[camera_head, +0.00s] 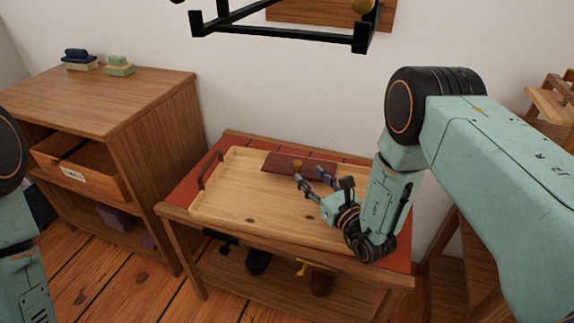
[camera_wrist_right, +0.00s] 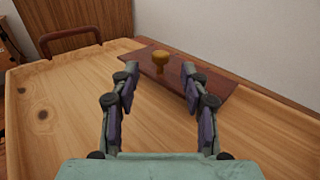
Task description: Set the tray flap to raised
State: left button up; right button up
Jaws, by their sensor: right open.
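The wooden tray (camera_head: 235,205) lies on the red-topped table. The tray flap (camera_head: 278,161) is a dark red-brown board lying low, seemingly flat, along the tray's far side. In the right wrist view the flap (camera_wrist_right: 207,82) carries a brass knob (camera_wrist_right: 160,58). My right gripper (camera_head: 309,171) is open over the tray. In the right wrist view its fingertips (camera_wrist_right: 159,68) point at the knob, one to each side in the picture; contact is not visible. My left gripper is out of view; only part of my left arm shows at the left edge.
A dark tray handle (camera_head: 208,168) stands at the tray's left end. A wooden cabinet (camera_head: 155,110) with a partly open drawer (camera_head: 70,172) stands to the left. A black frame (camera_head: 280,32) hangs above the table. Objects sit on the shelf below.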

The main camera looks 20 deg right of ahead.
aim_at(300, 164)
jog(key=b+x, duration=0.2)
jog(key=x, duration=0.3)
jog(key=shift+w, duration=0.4)
jog(key=shift+w+a+r+b, duration=0.15)
jog(key=shift+w+a+b, duration=0.15)
jog(key=shift+w, duration=0.3)
jog(key=shift+d, duration=0.1)
jog(key=shift+c, duration=0.4)
grip_shut()
